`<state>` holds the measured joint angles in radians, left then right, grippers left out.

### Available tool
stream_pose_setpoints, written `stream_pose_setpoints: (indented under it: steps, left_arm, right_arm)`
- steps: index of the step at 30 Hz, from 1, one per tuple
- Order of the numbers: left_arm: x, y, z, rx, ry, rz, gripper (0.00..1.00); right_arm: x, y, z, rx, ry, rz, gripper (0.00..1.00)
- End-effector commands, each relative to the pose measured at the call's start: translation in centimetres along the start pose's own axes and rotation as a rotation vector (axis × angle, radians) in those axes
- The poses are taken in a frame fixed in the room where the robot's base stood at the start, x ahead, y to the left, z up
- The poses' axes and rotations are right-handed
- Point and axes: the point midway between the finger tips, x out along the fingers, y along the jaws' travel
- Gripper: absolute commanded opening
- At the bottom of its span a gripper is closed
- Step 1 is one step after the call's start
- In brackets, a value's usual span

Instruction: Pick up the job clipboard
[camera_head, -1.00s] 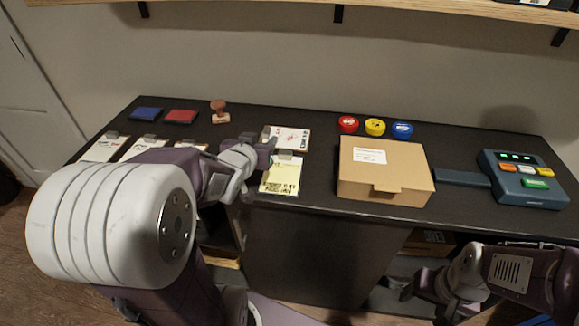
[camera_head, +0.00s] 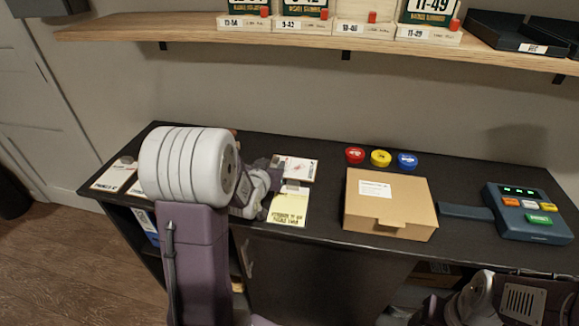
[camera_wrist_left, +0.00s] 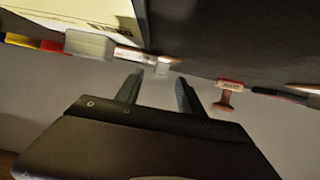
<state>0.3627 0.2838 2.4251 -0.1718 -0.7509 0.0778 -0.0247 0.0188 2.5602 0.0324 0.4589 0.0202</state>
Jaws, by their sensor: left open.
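A clipboard with a yellow sheet (camera_head: 289,206) lies near the counter's front edge in the head view. Its sheet also shows in the wrist view (camera_wrist_left: 75,12), with a grey clip (camera_wrist_left: 90,45) at its edge. A white-sheeted board (camera_head: 297,168) lies just behind it, and other paper-topped boards (camera_head: 113,176) lie at the left, partly behind my arm. I cannot tell for sure which is the job clipboard. My left gripper (camera_head: 266,186) is open and empty, close beside the yellow-sheeted one's left edge. My right gripper (camera_head: 438,312) is low at the bottom right, its jaws unclear.
A cardboard box (camera_head: 388,212) stands right of the yellow sheet. Red (camera_head: 355,155), yellow (camera_head: 381,158) and blue (camera_head: 407,160) round tins sit behind it. A keypad device (camera_head: 529,215) is at the right. A stamp (camera_wrist_left: 228,92) shows in the wrist view. A loaded shelf (camera_head: 330,45) hangs above.

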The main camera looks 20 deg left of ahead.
Motion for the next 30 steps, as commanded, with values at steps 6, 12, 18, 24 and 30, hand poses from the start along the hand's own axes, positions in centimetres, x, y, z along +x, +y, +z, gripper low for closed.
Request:
stream_pose_setpoints:
  steps: [6, 12, 18, 24, 30]
  left_arm:
    - [2.5, 0.0, 0.0, 0.000, -0.001, 0.000, 0.45]
    - [2.5, 0.0, 0.0, 0.000, -0.001, 0.000, 0.40]
    - [2.5, 0.0, 0.0, 0.000, -0.001, 0.000, 0.00]
    - [2.5, 0.0, 0.0, 0.000, -0.001, 0.000, 0.00]
    - [2.0, 0.0, -1.2, 0.000, 0.001, 0.000, 0.00]
  right_arm:
    - [0.2, 0.0, 0.0, 0.000, 0.000, 0.000, 0.65]
    - [0.2, 0.0, 0.0, 0.000, 0.000, 0.000, 0.65]
    - [0.2, 0.0, 0.0, 0.000, 0.000, 0.000, 0.65]
    - [0.2, 0.0, 0.0, 0.000, 0.000, 0.000, 0.65]
    - [-0.2, 0.0, 0.0, 0.000, 0.000, 0.000, 0.65]
